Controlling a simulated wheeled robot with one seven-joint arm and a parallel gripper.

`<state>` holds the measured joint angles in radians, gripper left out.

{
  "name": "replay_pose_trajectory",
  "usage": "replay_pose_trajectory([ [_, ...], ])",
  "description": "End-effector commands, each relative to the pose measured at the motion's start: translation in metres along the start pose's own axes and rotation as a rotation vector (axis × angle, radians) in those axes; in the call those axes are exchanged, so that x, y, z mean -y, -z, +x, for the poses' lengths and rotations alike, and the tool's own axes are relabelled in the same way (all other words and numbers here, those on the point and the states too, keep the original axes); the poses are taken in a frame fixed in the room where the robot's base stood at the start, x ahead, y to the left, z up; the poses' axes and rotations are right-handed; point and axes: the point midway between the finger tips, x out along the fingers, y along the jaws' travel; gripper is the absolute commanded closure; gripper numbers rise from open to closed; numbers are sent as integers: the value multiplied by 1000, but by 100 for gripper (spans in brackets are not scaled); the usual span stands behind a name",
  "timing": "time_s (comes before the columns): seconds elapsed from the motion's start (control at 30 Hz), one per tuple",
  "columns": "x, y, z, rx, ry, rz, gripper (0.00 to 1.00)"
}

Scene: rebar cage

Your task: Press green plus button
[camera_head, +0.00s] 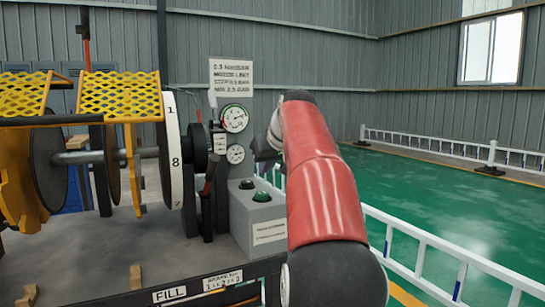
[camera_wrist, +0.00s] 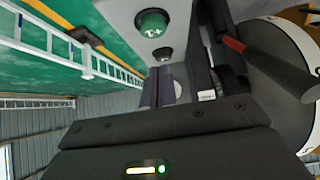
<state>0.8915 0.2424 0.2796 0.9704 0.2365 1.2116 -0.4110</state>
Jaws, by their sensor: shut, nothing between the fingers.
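The green plus button (camera_head: 261,197) sits on top of a grey control box (camera_head: 240,222) in the head view. In the wrist view the green button (camera_wrist: 153,23) shows near the top with a white "T+" mark. A black button (camera_head: 247,184) lies just behind it and also shows in the wrist view (camera_wrist: 162,54). My gripper (camera_head: 264,150) is above and behind the buttons in the head view, partly hidden by my red arm. In the wrist view my gripper (camera_wrist: 164,88) is shut and empty, apart from the green button.
Two round gauges, the upper one (camera_head: 234,118), and a sign (camera_head: 231,76) stand behind the box. A red-handled lever (camera_head: 209,178) and a numbered dial wheel (camera_head: 172,150) stand to its left. A white railing (camera_head: 430,245) runs at right beside open green floor.

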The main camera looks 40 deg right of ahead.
Motion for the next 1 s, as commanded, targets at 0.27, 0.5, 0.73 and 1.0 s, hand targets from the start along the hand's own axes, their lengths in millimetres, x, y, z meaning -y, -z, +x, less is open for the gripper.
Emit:
replay_pose_trajectory([
  [0.27, 0, -21, 40, 2, -1, 1, 100],
  [0.5, 0, -28, 49, 0, 0, 1, 100],
  [0.73, 0, -28, 49, 0, 0, 0, 100],
  [1.0, 0, -43, 64, 0, -1, -1, 100],
])
